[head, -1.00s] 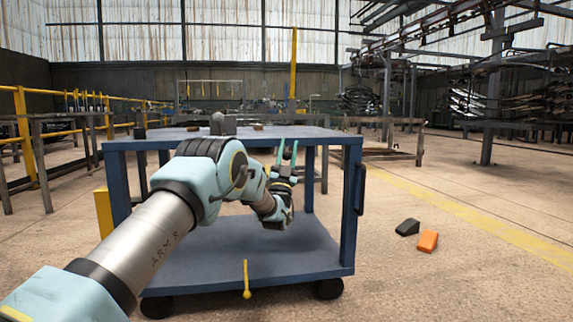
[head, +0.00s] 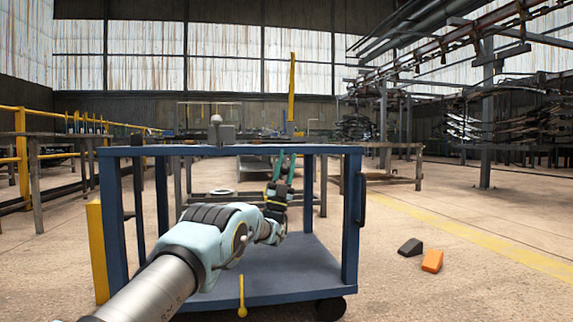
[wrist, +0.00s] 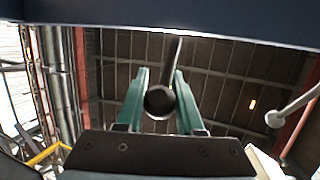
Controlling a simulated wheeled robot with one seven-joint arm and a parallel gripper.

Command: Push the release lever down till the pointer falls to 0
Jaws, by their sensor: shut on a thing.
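My gripper (head: 285,160) is in front of the blue cart, its green fingers pointing up near the front edge of the cart's top. In the wrist view my gripper (wrist: 160,78) is shut on a dark round-ended bar (wrist: 160,101), which runs up between the fingers. Whether this bar is the release lever cannot be told. No pointer or scale can be made out in either view. A grey rod with a ball end (wrist: 275,118) shows at the right of the wrist view, apart from the fingers.
The blue cart (head: 330,151) has an open lower shelf and a yellow ball-ended pedal (head: 242,297) in front. A grey fitting (head: 221,131) stands on its top. A dark wedge (head: 411,247) and an orange wedge (head: 432,261) lie on open floor to the right.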

